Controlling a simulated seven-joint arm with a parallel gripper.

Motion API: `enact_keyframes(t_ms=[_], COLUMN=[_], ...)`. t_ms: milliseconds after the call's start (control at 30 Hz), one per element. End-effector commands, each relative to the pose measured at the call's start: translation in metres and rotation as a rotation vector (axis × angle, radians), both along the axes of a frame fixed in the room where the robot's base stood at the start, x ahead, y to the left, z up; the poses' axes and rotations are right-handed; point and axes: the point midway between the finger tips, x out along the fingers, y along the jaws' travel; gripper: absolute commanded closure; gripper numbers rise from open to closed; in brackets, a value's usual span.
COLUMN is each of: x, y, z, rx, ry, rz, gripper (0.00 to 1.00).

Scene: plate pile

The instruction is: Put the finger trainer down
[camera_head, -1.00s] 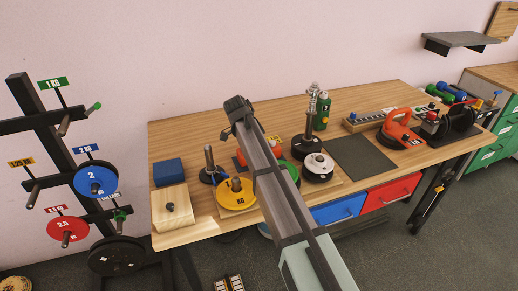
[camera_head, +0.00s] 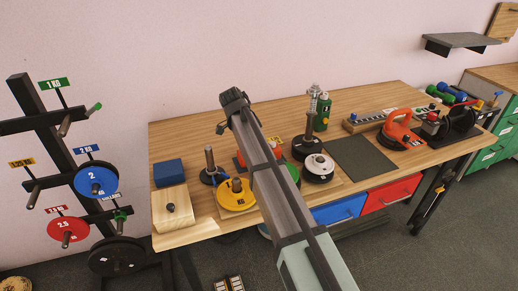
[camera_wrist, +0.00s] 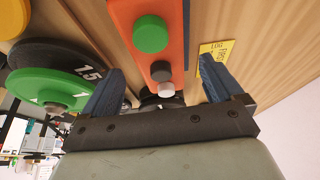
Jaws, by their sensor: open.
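An orange block (camera_wrist: 153,30) with green, black and grey round pads lies flat on the wooden table; I take it for the finger trainer. A small orange part of it (camera_head: 240,160) shows beside my arm in the head view. In the wrist view my gripper (camera_wrist: 158,82) is open, its two blue-grey fingers apart. The block's grey-pad end lies between the fingers in the picture, with no finger visibly touching it. A dark object partly shows below that end; I cannot tell what it is. In the head view my gripper (camera_head: 226,114) is over the table's back part.
A yellow label (camera_wrist: 216,58) lies right of the block. Green (camera_wrist: 50,90) and black (camera_wrist: 62,57) discs are close at left. Yellow plates (camera_head: 236,196), a black post (camera_head: 209,160) and white-topped weights (camera_head: 318,167) crowd the table. A dark mat (camera_head: 361,158) is bare.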

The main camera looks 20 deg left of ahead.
Motion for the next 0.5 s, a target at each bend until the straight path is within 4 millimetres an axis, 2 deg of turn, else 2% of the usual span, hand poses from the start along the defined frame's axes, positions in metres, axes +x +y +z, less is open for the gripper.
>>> enact_keyframes(t_ms=[33, 200, 500], x=[-0.002, -0.011, -0.021], y=[0.004, 0.013, 0.022], z=[0.011, 0.041, 0.073], rx=[0.003, 0.002, 0.0], ry=[-0.003, -0.002, 0.0], rz=[0.002, 0.001, 0.001], gripper=[0.06, 0.06, 0.06])
